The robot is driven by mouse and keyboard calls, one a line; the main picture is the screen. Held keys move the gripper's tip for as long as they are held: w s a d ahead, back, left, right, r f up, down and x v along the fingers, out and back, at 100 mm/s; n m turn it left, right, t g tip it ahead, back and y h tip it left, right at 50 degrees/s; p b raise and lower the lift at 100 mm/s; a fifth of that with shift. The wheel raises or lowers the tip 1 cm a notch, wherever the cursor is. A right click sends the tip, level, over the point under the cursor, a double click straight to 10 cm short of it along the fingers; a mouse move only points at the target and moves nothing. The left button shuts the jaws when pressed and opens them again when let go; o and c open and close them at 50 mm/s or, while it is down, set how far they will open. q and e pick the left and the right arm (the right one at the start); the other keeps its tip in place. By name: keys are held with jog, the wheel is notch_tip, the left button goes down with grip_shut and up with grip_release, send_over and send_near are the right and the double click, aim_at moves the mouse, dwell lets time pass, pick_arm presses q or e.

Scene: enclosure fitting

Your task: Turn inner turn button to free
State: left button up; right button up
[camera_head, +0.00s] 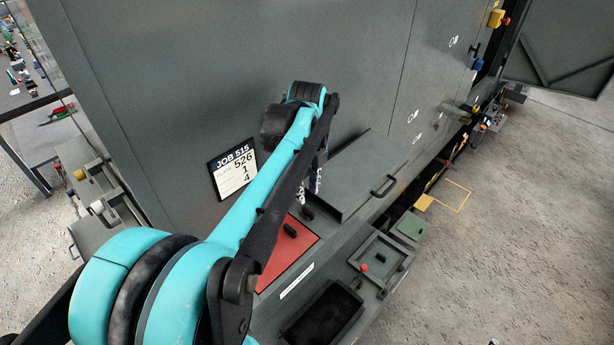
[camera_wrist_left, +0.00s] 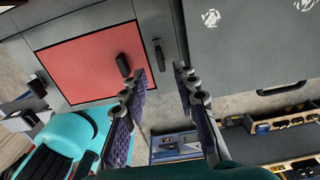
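A red panel (camera_head: 270,262) sits in the top of a grey cabinet. It carries a black bar-shaped handle (camera_head: 290,230). A smaller black turn button (camera_head: 307,212) sits on the grey strip beside the panel's edge. In the left wrist view the turn button (camera_wrist_left: 159,55) stands upright on the strip, apart from the red panel (camera_wrist_left: 85,62) and its handle (camera_wrist_left: 123,65). My left gripper (camera_head: 312,188) is over that area, partly hidden by its arm. In the left wrist view its fingers (camera_wrist_left: 161,75) are open and empty, with the button seen just beyond the gap. My right gripper is not in view.
A raised dark grey panel (camera_head: 345,175) with a black handle (camera_head: 383,186) is beside the strip. A job card (camera_head: 233,168) is on the tall grey wall. A black tray (camera_head: 322,318) and a red-knobbed box (camera_head: 380,258) are at the front.

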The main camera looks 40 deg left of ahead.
pick_arm(q)
notch_tip(320, 180, up, 5)
jog(key=shift+r, duration=0.15)
dwell(0.7)
